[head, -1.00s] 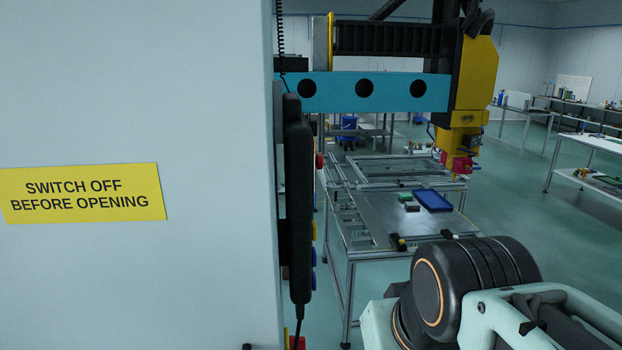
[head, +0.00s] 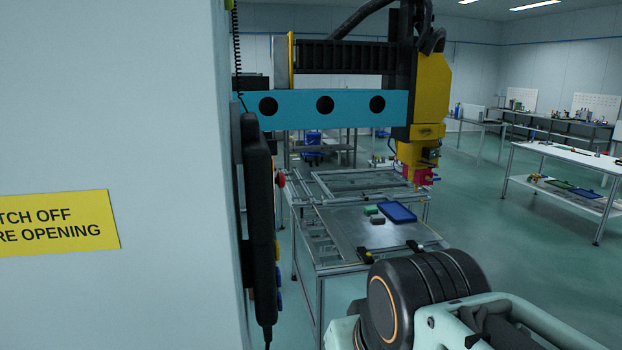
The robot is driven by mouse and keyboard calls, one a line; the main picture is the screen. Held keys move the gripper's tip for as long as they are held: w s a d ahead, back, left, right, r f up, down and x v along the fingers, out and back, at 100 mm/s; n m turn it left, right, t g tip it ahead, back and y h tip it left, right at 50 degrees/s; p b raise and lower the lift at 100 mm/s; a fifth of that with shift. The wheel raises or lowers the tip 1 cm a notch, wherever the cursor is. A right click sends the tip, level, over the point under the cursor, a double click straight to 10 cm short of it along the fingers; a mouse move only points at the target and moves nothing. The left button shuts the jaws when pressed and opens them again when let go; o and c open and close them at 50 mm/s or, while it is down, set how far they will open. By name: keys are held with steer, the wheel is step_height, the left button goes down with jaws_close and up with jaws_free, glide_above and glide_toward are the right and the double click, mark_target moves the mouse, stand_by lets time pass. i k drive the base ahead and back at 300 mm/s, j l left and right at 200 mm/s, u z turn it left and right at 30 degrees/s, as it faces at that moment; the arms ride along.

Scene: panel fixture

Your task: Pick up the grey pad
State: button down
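A small dark grey block (head: 377,220), which may be the grey pad, lies on the metal table top (head: 345,236) in the middle distance. It is too small to make out well. A small green block (head: 371,210) lies just behind it. A blue tray (head: 398,212) lies right beside them. My gripper is not in view; only links of my arm show at the lower right, well in front of the table.
A large pale cabinet with a yellow sign (head: 62,225) fills the left, a black pendant (head: 259,215) on its edge. A blue and yellow gantry (head: 430,95) stands over the table. Clear floor (head: 490,230) lies right, before a white bench (head: 570,160).

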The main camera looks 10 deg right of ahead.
mark_target(374, 218)
steer(key=z, duration=0.2)
steer(key=i+l+z, duration=0.1)
steer(key=l+z, duration=0.2)
steer(key=i+l, duration=0.1)
steer(key=l, duration=0.5)
steer(key=i+l+z, duration=0.1)
steer(key=l, duration=0.2)
steer(key=i+l+z, duration=0.4)
steer(key=i+l, duration=0.2)
steer(key=i+l+z, duration=0.25)
steer(key=i, duration=0.2)
steer(key=i+l+z, duration=0.15)
steer(key=i+z, duration=0.15)
steer(key=i, duration=0.2)
steer(key=i+j+z, duration=0.1)
steer(key=i+z, duration=0.2)
steer(key=i, duration=0.9)
steer(key=i+u, duration=0.1)
steer(key=i, duration=0.5)
steer(key=i+l, duration=0.1)
steer(key=i, duration=0.45)
steer(key=u, duration=0.05)
